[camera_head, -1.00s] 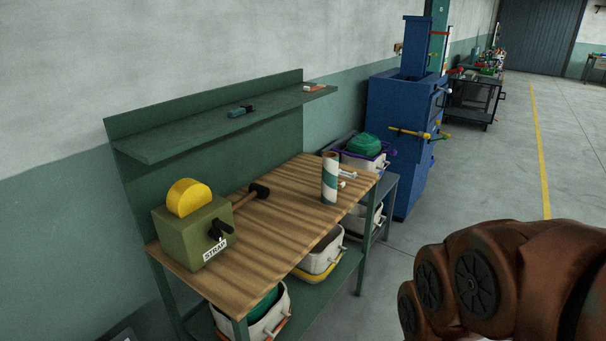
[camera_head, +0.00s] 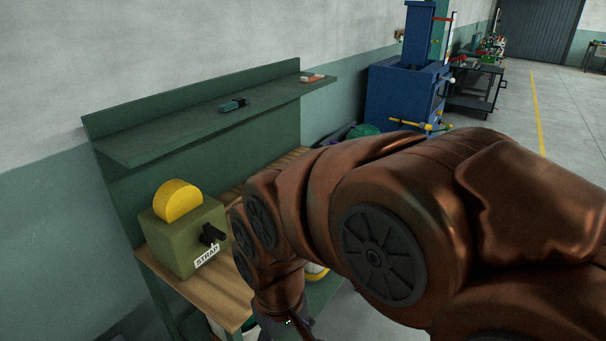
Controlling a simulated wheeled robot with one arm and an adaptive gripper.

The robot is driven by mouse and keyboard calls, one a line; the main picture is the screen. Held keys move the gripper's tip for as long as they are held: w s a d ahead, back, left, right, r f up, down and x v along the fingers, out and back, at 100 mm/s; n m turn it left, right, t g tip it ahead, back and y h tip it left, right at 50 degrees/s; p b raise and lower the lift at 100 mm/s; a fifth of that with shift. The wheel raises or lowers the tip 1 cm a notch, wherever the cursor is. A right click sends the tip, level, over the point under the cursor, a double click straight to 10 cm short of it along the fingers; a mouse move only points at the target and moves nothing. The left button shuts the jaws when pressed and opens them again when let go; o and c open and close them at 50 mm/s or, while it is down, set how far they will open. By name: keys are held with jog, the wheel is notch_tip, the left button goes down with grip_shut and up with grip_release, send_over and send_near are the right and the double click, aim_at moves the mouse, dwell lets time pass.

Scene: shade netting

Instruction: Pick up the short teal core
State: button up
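No short teal core can be made out for sure now. The upright white-and-teal tube seen earlier on the wooden bench top (camera_head: 183,284) is hidden behind my arm. A small teal and dark object (camera_head: 234,104) lies on the green shelf (camera_head: 150,142), too small to identify. My arm reaches across the bench from the right. Only a dark grey part of my gripper (camera_head: 286,325) shows at the bottom edge, in front of the bench. Its fingers are out of sight, so I cannot tell what it holds.
A green box labelled STRAP (camera_head: 185,236) with a yellow disc (camera_head: 178,201) stands on the bench's left part. A small orange-and-white item (camera_head: 312,78) lies at the shelf's right end. A blue machine (camera_head: 400,92) stands behind. Floor at the far right is clear.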

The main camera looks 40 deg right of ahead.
jog(key=shift+o, duration=1.1)
jog(key=w+d+t, duration=0.1)
jog(key=w+d, duration=0.2)
jog(key=w, duration=0.3)
jog(key=w+d+t, duration=0.2)
jog(key=w+d, duration=0.2)
jog(key=w, duration=0.3)
jog(key=w+d+m+t+h, duration=0.1)
jog(key=w+d+t, duration=0.1)
jog(key=w, duration=0.5)
jog(key=shift+d+f+p, duration=0.4)
jog(key=shift+d, duration=0.4)
jog(key=w+d+m+t+h, duration=0.15)
jog(key=w+d+t, duration=0.25)
jog(key=w+d, duration=0.75)
jog(key=w+d+r+m+t+h+p, duration=0.15)
jog(key=d+t, duration=0.25)
jog(key=d, duration=0.8)
jog(key=w+d+r+t+h, duration=0.1)
jog(key=w+d+t+h, duration=0.25)
jog(key=d, duration=0.95)
jog(key=p+x, duration=0.4)
jog(key=x, duration=0.3)
jog(key=shift+r+t+y, duration=0.35)
jog(key=shift+r, duration=0.05)
jog(key=shift+w, duration=0.1)
grip_shut()
